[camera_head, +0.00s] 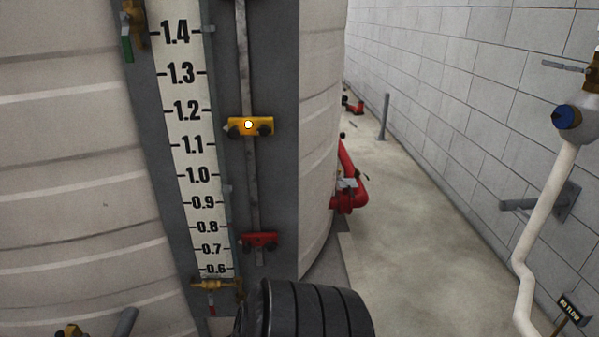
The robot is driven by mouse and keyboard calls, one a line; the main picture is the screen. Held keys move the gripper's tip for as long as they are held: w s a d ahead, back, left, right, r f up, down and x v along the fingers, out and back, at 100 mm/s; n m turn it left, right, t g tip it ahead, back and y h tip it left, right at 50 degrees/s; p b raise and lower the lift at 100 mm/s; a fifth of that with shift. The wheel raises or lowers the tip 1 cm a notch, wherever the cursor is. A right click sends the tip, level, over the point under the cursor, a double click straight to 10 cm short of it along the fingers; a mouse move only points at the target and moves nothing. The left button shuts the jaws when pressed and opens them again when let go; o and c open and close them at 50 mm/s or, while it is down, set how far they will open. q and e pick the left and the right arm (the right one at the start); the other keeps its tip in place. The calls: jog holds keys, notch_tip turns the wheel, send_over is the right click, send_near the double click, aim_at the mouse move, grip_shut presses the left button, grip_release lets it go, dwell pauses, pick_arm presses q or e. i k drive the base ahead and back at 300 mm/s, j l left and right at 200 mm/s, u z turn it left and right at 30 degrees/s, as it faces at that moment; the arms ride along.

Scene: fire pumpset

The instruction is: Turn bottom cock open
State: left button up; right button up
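A brass cock (213,286) sits at the bottom end of the tank's level gauge, just below the 0.6 mark. A small red piece (211,311) hangs under it, and its lower part is dim. A second brass cock (134,12) with a green handle (127,44) is at the top left, cut by the frame edge.
The white gauge scale (190,130) runs down the pale tank (65,150). A yellow marker (263,126) and a red marker (261,242) sit on a rod beside it. Red pipework (350,190) stands behind. A white pipe (540,230) runs along the right wall. The floor between is mostly clear.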

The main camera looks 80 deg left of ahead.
aim_at(211, 306)
jog(key=u, duration=1.6)
